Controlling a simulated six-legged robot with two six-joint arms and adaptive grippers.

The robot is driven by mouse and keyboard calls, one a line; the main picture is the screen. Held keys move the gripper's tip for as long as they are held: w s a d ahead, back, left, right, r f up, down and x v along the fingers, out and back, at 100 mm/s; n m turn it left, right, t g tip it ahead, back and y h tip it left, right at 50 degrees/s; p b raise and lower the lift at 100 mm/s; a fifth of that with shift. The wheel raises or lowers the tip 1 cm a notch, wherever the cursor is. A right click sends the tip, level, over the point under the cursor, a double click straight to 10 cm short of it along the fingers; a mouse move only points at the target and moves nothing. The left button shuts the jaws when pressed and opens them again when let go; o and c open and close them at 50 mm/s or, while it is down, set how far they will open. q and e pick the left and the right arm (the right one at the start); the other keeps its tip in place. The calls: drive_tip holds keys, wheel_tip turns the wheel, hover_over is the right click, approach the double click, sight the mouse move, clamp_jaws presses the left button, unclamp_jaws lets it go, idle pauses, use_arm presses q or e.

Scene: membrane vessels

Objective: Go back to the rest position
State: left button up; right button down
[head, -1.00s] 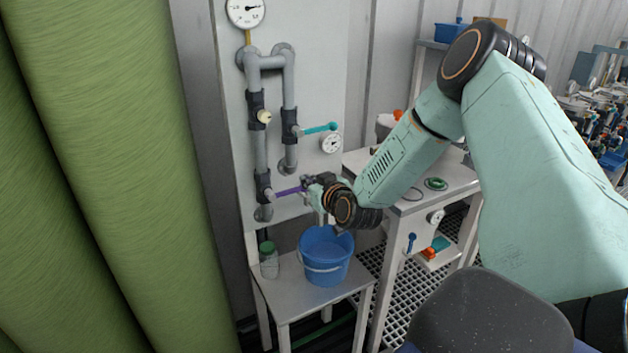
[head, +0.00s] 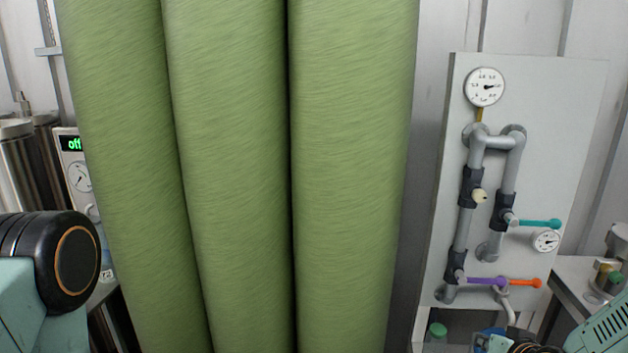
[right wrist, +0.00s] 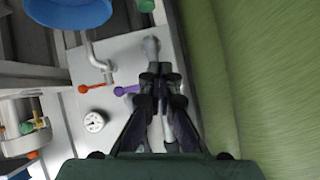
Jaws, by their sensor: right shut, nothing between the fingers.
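My right gripper (head: 482,342) shows at the bottom right edge of the head view, below the pipe panel (head: 573,110) and largely cut off. In the right wrist view its dark fingers (right wrist: 160,78) are together and empty, in front of the panel. A purple valve handle (head: 486,281) and an orange one (head: 524,283) lie level on the panel, above the gripper in the head view. Only a dark joint and pale link of my left arm (head: 50,265) show at the left; the left gripper is out of view.
Tall green columns (head: 350,160) fill the middle of the head view. A teal handle (head: 538,223) and a round gauge (head: 484,87) are on the panel. A blue bucket (right wrist: 70,10) shows in the right wrist view. A unit reading "off" (head: 72,144) stands at the left.

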drive_tip(key=s+a+f+g+y+b, duration=0.25)
drive_tip(key=s+a+f+g, duration=0.25)
drive_tip(key=s+a+f, duration=0.5)
drive_tip(key=s+a+f+n+g+b, duration=0.1)
drive_tip(key=s+f+g+b, duration=0.1)
drive_tip(key=s+f, duration=0.2)
drive_tip(key=s+a+f+n+g+h+b, duration=0.1)
drive_tip(key=s+f, duration=0.4)
drive_tip(key=s, duration=0.6)
drive_tip(key=s+a+f+n+g+b, duration=0.2)
drive_tip(key=s+a+f+g+b, duration=0.1)
drive_tip(key=s, duration=0.4)
drive_tip(key=shift+s+f, duration=0.2)
drive_tip(key=shift+f, duration=0.45)
drive_tip(key=shift+a, duration=0.15)
